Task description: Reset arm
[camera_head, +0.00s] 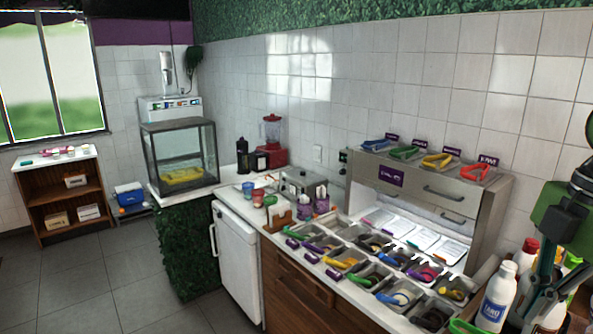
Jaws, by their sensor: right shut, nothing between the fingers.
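My right gripper (540,300) comes in at the right edge, dark grey and green, pointing down. Its fingers are shut with nothing in them, in front of the bottles at the counter's right end. My left gripper is out of view. The topping station (347,270) holds several metal pans of toppings with coloured scoops. My right gripper is to the right of these pans and apart from them.
White bottles, one a labelled bottle (495,297), crowd the right end close to my right gripper. A steel cabinet (425,188) with coloured tongs on top stands behind the pans. A glass case (180,155) and red blender (271,142) stand farther back. The floor (90,275) at left is clear.

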